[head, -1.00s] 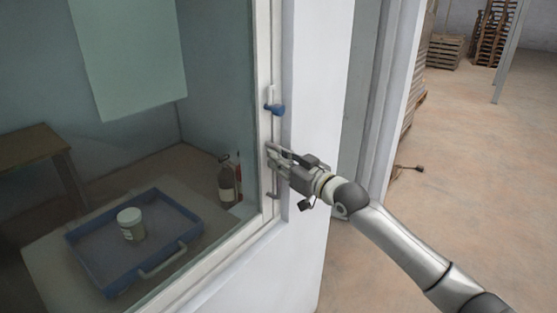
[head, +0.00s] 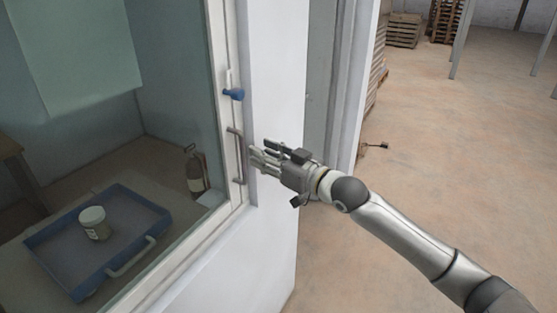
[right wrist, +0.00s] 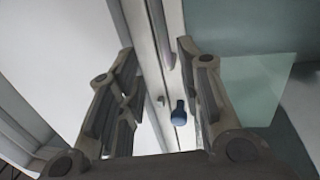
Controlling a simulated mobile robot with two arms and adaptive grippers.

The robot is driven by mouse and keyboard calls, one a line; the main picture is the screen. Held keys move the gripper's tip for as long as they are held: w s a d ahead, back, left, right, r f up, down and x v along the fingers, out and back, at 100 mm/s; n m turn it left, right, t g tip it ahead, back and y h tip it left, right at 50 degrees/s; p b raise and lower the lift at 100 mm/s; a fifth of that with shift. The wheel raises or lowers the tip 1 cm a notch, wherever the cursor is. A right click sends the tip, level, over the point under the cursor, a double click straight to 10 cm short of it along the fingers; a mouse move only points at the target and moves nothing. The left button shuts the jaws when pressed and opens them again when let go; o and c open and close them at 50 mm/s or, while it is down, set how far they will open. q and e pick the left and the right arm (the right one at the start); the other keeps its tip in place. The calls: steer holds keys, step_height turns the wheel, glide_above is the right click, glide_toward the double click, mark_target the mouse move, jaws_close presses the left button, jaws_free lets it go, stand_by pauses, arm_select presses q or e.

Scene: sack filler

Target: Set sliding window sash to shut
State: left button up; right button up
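The window sash is a large glass pane in a pale frame (head: 226,120) at the left of the head view. Its edge upright stands along the white jamb; I cannot tell whether a thin gap is left there. A grey bar handle (head: 239,157) is on this upright, with a blue knob (head: 235,94) above it. In the right wrist view the knob (right wrist: 180,112) shows between the fingers, and the handle (right wrist: 163,35) at the top. My right gripper (head: 257,155) is open and empty, just right of the handle and apart from it. My left gripper is out of view.
Behind the glass, a blue tray (head: 52,236) holds a white-lidded jar (head: 94,224), with a dark bottle (head: 196,174) near it. A white wall (head: 272,215) stands below and right of the window. Open floor (head: 430,170) and pallets (head: 404,30) lie to the right.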

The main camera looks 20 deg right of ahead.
steer(key=shift+v, duration=2.1)
steer(key=w+d+f+m+g+h+b, duration=0.1)
steer(key=d+f+m+h, duration=0.2)
steer(key=f, duration=1)
steer(key=w+d+f+m+g+h, duration=0.15)
steer(key=d+f, duration=0.35)
steer(key=f, duration=0.8)
steer(key=s+d+f+g+h, duration=0.1)
steer(key=s+f, duration=0.3)
steer(key=f, duration=0.4)
steer(key=s+d+f+g+h+b, duration=0.1)
steer(key=s+f, duration=0.3)
steer(key=f, duration=0.4)
steer(key=s+f+g+h, duration=0.15)
steer(key=s+f, duration=0.25)
steer(key=f, duration=0.4)
steer(key=s+a+f+g, duration=0.2)
steer(key=s+f+g, duration=0.2)
steer(key=s+f, duration=1.35)
steer(key=s+a+f+g, duration=0.2)
steer(key=s+a+f, duration=0.2)
steer(key=s, duration=0.9)
steer(key=s+a+f+n+g+b, duration=0.1)
steer(key=s+a+f+g, duration=0.2)
steer(key=s, duration=1)
steer(key=shift+a+f, duration=0.45)
steer(key=shift+f, duration=0.25)
